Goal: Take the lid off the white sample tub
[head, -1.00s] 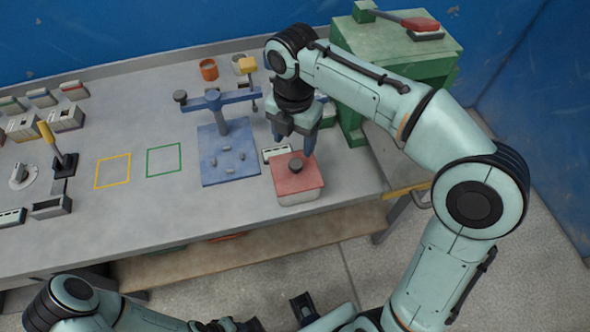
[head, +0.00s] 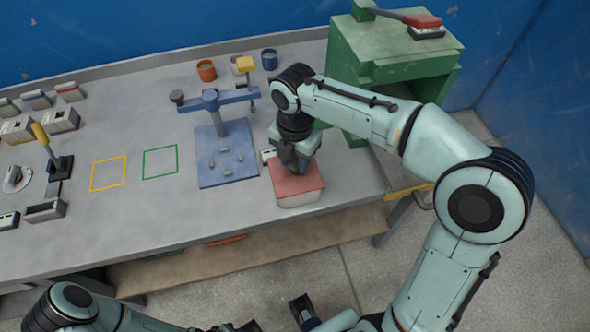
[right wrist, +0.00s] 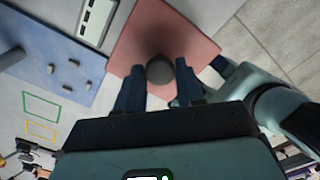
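The white sample tub (head: 300,200) stands near the front right of the bench, with its square red lid (head: 312,182) lying flat on it. The lid also fills the middle of the right wrist view (right wrist: 140,40). My right gripper (head: 294,166) points down over the lid. In the right wrist view its two dark blue fingers (right wrist: 160,80) stand close on either side of the round dark knob (right wrist: 160,70), which sits between the tips with no clear gap. The head view hides the knob behind the gripper.
A blue stand (head: 228,172) with a crossarm is left of the tub, and a small white device (head: 267,156) lies right behind it. A green cabinet (head: 400,75) is at the back right. Yellow (head: 108,174) and green (head: 160,162) outlined squares on the bench are empty.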

